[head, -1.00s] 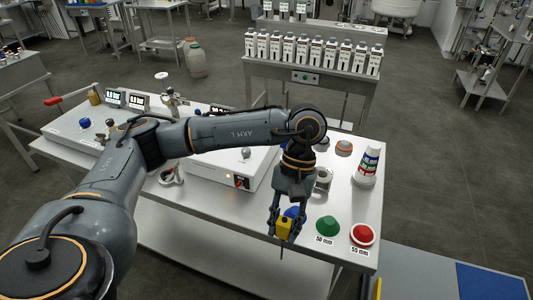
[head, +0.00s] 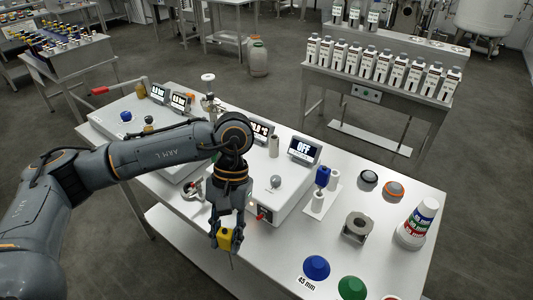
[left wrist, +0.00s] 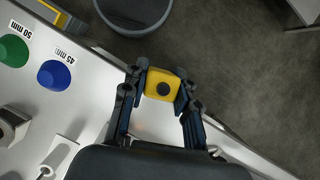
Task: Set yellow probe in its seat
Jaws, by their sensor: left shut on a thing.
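The yellow probe (head: 225,239) is a yellow block with a thin dark rod pointing down. My left gripper (head: 227,241) is shut on it and holds it near the table's front edge, in front of the white box. In the left wrist view the yellow probe (left wrist: 163,88) sits between the fingertips, its dark round spot facing the camera. A blue probe (head: 322,177) stands upright at a white holder (head: 316,204) right of the white box. I cannot tell which seat belongs to the yellow probe. My right gripper is not in view.
The white box (head: 275,203) with a display reading OFF (head: 305,149) stands behind the gripper. The table front between gripper and cones is clear.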

